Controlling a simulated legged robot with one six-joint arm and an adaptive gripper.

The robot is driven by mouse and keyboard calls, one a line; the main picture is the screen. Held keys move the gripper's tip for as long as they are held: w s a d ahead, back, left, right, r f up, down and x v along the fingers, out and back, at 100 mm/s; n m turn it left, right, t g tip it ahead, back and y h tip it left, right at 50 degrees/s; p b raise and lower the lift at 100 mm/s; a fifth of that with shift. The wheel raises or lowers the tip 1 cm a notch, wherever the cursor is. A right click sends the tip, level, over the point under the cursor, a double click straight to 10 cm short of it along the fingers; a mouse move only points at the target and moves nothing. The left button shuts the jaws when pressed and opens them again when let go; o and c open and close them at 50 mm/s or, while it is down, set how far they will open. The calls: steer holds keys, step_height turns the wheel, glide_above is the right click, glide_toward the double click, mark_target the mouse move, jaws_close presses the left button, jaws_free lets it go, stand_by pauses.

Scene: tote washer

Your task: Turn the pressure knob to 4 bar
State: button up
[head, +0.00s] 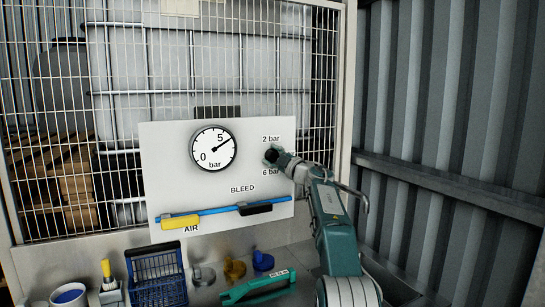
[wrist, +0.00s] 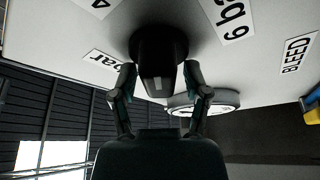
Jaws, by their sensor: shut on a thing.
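The black pressure knob (head: 271,156) is on the white panel (head: 170,150), between the labels "2 bar" (head: 271,139) and "6 bar" (head: 270,171). My gripper (head: 276,156) reaches it from the right. In the wrist view my gripper (wrist: 159,78) has one finger on each side of the knob (wrist: 158,48) and is shut on it. Part of a "4" label (wrist: 100,4) shows there; in the head view the gripper hides that side. The round pressure gauge (head: 214,149) has its needle up and to the right, near the 5. The knob's pointer is not clear.
A blue AIR pipe (head: 222,210) has a yellow handle (head: 181,222) and a black handle (head: 256,208) beneath the knob. The ledge holds a blue basket (head: 157,277), a green tool (head: 258,287) and several small items. Mesh fencing stands behind; a corrugated wall (head: 450,100) is to the right.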

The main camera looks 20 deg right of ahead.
steer(key=shift+f+n+g, duration=0.25)
steer(key=shift+n+g, duration=0.25)
steer(key=shift+n, duration=0.8)
steer(key=shift+w+a+f, duration=0.1)
steer(key=o, duration=0.8)
steer(key=shift+v, duration=6)
